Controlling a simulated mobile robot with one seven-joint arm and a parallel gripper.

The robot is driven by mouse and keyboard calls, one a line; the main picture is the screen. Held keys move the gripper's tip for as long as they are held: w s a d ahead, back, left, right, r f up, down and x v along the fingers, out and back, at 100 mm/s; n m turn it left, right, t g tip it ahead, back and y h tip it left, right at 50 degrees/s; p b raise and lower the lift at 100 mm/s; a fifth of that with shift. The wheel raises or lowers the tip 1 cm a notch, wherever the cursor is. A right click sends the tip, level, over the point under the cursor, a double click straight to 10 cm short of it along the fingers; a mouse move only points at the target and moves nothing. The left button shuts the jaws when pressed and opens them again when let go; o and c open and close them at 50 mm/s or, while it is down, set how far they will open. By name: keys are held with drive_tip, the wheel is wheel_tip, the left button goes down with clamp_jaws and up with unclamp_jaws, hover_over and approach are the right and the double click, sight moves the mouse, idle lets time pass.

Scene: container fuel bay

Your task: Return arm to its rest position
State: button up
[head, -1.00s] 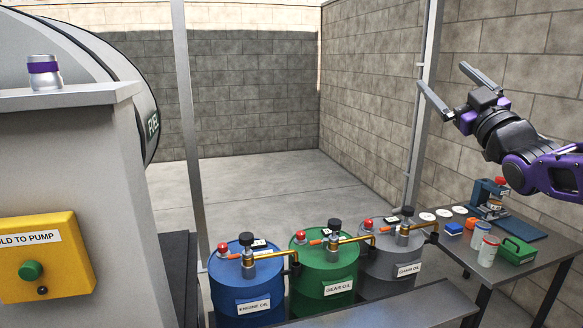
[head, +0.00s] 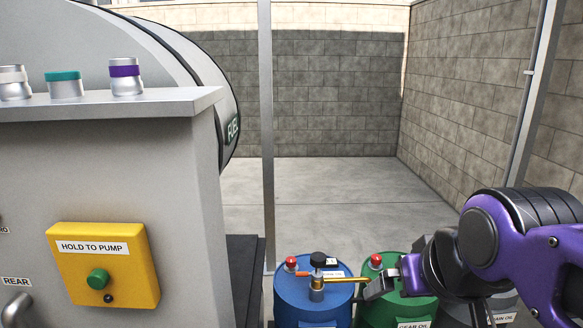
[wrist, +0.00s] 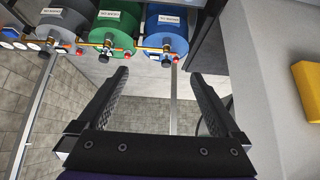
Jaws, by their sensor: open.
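My arm, purple and black, reaches in from the right in the head view, in front of the grey drum and the right part of the green drum. My gripper (wrist: 160,76) shows clearly in the wrist view. Its two black fingers are wide apart, with nothing between them. The floor and a thin post show beyond the gap. In the head view the gripper is low and partly hidden by the arm, so its fingertips are hard to make out.
The blue drum (head: 300,300) and green drum (head: 380,315), with taps, stand near the arm; the grey drum (wrist: 55,22) is beside them. At left, a yellow pump box (head: 104,265) is on a grey cabinet (head: 190,170) with several canisters on top. Open floor (head: 330,185) lies behind.

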drive_tip(key=shift+g, duration=0.9)
drive_tip(key=s+a+f, duration=0.2)
drive_tip(key=f, duration=0.1)
drive_tip(key=shift+s, duration=0.3)
